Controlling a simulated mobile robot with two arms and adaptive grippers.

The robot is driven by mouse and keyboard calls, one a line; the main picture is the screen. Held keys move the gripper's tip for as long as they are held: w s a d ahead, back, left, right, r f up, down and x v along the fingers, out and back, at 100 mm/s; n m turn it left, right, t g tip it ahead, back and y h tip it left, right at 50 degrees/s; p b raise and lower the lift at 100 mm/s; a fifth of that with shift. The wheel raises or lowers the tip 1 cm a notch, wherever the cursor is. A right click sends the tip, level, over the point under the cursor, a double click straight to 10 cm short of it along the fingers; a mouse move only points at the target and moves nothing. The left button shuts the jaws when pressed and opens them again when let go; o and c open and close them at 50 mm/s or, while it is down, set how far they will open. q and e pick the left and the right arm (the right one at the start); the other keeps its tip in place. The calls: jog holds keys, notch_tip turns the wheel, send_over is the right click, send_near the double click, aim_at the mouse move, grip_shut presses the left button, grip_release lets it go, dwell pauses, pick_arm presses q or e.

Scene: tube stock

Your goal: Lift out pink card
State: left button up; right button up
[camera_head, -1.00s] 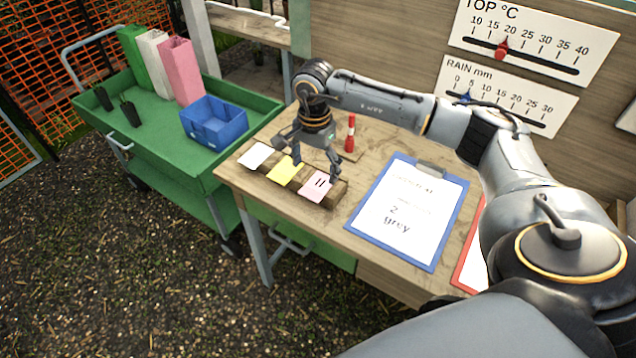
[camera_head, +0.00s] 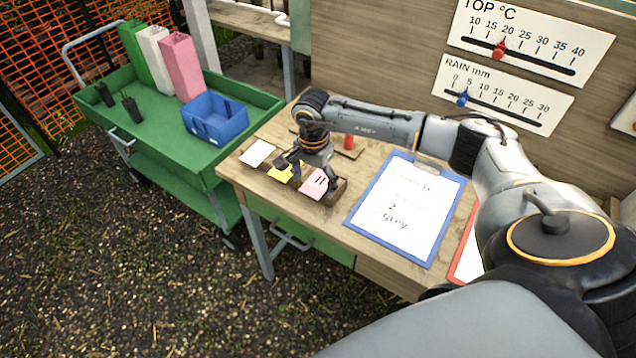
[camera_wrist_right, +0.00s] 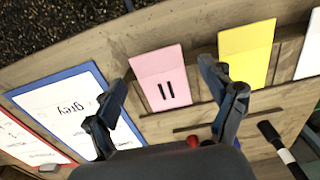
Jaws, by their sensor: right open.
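The pink card (camera_head: 314,184), marked with two dark bars, stands in a wooden holder (camera_head: 335,193) on the bench, at the right end of a row. It also shows in the right wrist view (camera_wrist_right: 162,80). A yellow card (camera_head: 279,173) and a white card (camera_head: 257,153) stand to its left. My right gripper (camera_head: 304,168) is open and empty, low over the holder by the yellow and pink cards. In the right wrist view its fingers (camera_wrist_right: 161,80) are spread on either side of the pink card. I cannot tell whether they touch it. My left gripper is out of view.
A blue clipboard (camera_head: 433,252) lies right of the holder, with a red-edged one (camera_head: 461,262) beyond. A red item (camera_head: 348,142) stands behind the holder. A green cart (camera_head: 160,137) with a blue crate (camera_head: 215,119) and tall boxes stands left.

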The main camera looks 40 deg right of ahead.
jog(key=shift+f+b, duration=0.2)
jog(key=shift+b, duration=0.1)
dwell(0.4)
jog(key=c, duration=0.8)
